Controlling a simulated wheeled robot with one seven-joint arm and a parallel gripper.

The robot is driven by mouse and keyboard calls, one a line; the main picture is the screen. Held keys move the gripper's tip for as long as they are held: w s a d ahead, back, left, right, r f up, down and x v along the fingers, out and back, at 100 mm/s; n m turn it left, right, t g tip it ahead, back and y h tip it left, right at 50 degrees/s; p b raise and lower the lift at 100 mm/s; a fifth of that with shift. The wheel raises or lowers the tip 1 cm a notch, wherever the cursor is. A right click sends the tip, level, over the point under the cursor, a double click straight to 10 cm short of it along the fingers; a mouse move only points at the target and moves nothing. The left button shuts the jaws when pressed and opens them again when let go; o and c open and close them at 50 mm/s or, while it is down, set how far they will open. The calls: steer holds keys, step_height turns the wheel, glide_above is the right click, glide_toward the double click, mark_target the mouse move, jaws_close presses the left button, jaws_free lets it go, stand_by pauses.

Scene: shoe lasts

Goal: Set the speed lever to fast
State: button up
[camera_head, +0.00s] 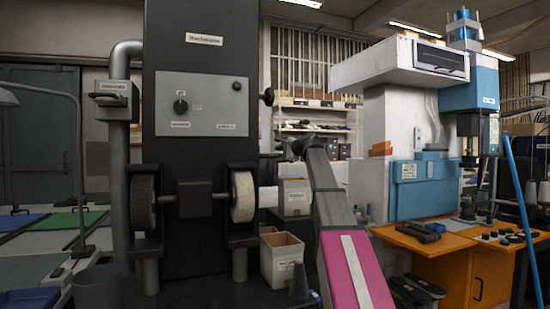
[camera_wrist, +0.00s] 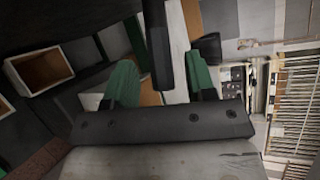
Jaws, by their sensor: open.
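A tall black finishing machine (camera_head: 205,60) stands left of centre in the head view. A short black lever with a round knob (camera_head: 267,97) sticks out from its right side. I cannot tell for sure that this is the speed lever, and no fast mark is readable. My gripper (camera_head: 292,147) is right of the machine, below that knob and apart from it. In the wrist view my gripper (camera_wrist: 161,82) is open, its two green-padded fingers spread. A dark bar (camera_wrist: 157,45) shows between them; I cannot tell what it is or how far off.
The machine's grey panel (camera_head: 203,104) has a rotary knob (camera_head: 180,106) and small unreadable labels. Two wheels, one dark (camera_head: 144,203) and one pale (camera_head: 243,196), sit below it. An open carton (camera_head: 281,258) stands beside the machine. A blue-and-white press and an orange bench (camera_head: 455,250) are at right.

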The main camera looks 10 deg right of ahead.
mark_target(275, 156)
steer(key=shift+x, duration=1.5)
jaws_close()
steer(key=shift+w, duration=0.1)
steer(key=shift+w+d+n+g+y, duration=0.1)
steer(key=shift+w+n+g+y, duration=0.2)
steer(key=shift+w+y, duration=0.15)
steer(key=w+a+n+g+y, duration=0.2)
steer(key=w+n+g+y, duration=0.2)
steer(key=w+n+g, duration=0.3)
steer(key=shift+w+n+g, duration=0.3)
steer(key=shift+w+g, duration=0.3)
steer(key=shift+w, duration=0.85)
steer(key=shift+a+y, duration=0.15)
steer(key=shift+y, duration=0.1)
